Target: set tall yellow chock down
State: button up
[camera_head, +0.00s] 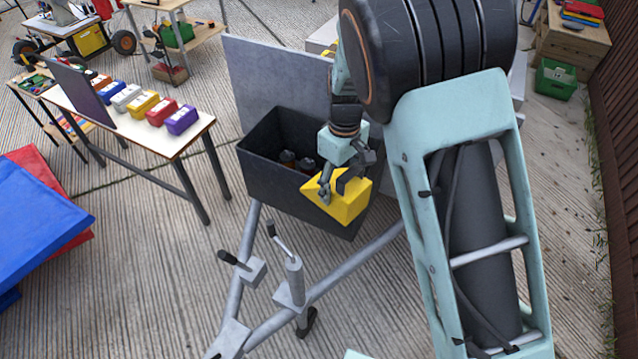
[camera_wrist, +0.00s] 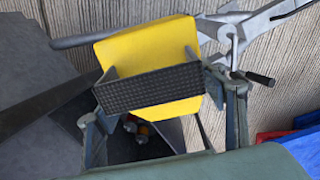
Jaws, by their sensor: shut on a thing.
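The tall yellow chock (camera_head: 345,203) is a wedge-shaped block held in front of and above the near wall of a dark box in the head view. In the wrist view the chock (camera_wrist: 150,62) fills the middle, with a black ribbed strip across its face. My gripper (camera_head: 343,180) is shut on the chock, its fingers on either side of it; they also show in the wrist view (camera_wrist: 165,112). The chock's underside and what it may touch are hidden.
The dark box (camera_head: 270,158) on a grey trailer frame (camera_head: 330,283) holds small dark and orange items. A grey panel (camera_head: 275,80) stands behind it. A white table (camera_head: 190,134) with several coloured blocks is at left. Blue and red mats (camera_head: 45,220) lie at far left.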

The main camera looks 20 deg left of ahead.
jog(key=d+r+m, duration=0.4)
jog(key=d, duration=0.6)
jog(key=w+d+r+m, duration=0.1)
jog(key=d+r+m, duration=0.4)
jog(key=d, duration=0.5)
jog(key=w+d+r+m, duration=0.1)
jog(key=d+r+m, duration=0.3)
jog(key=d, duration=0.6)
jog(key=shift+w+d+r+m, duration=0.2)
jog(key=shift+d+m, duration=0.05)
jog(key=shift+m, duration=0.15)
jog(key=shift+a, duration=0.1)
